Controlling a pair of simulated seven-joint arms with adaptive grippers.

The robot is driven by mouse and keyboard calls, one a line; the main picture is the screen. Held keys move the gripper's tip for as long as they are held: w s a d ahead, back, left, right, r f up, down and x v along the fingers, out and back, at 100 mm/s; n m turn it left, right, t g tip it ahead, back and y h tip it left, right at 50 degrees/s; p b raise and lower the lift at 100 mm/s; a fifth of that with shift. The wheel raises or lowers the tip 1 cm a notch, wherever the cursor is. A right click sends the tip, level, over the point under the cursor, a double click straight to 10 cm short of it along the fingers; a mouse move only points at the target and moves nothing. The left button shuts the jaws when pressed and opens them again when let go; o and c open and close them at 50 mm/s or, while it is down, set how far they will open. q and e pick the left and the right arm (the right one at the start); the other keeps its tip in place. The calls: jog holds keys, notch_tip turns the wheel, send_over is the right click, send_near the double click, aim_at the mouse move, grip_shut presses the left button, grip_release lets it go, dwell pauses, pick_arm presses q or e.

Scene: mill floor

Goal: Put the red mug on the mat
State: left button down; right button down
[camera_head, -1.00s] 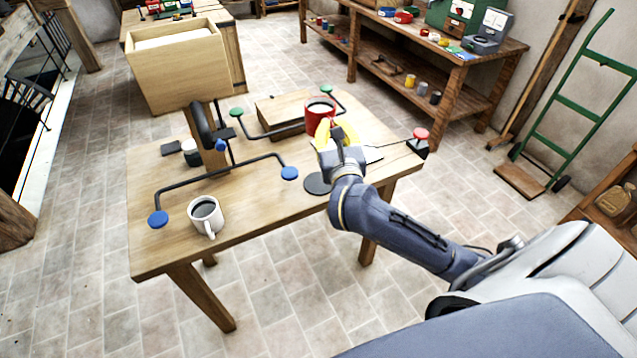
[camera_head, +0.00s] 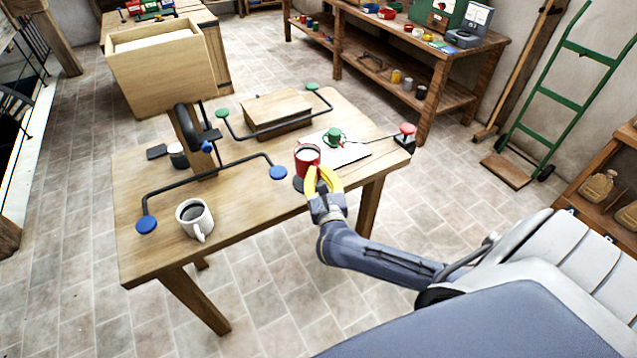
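The red mug (camera_head: 307,161) is upright with dark contents, over the dark round mat (camera_head: 297,185) near the table's front edge. Only the mat's left part shows; the mug and fingers cover the rest. I cannot tell whether the mug touches the mat or hangs just above it. My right gripper (camera_head: 323,181) has its yellow fingers at the mug's near side and appears shut on it; the exact grip is hidden. My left gripper is not in view.
A white mug (camera_head: 195,218) stands at the table's front left, near a bent rod with blue ends (camera_head: 211,180). A green cup (camera_head: 334,138) sits on a white sheet behind the red mug. A wooden box (camera_head: 277,112) and a red-topped button (camera_head: 406,134) are farther back and right.

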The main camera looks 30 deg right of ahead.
jog(key=shift+f, duration=2)
jog(key=c, duration=1.6)
grip_release()
jog(key=shift+f, duration=0.1)
jog(key=shift+s, duration=0.1)
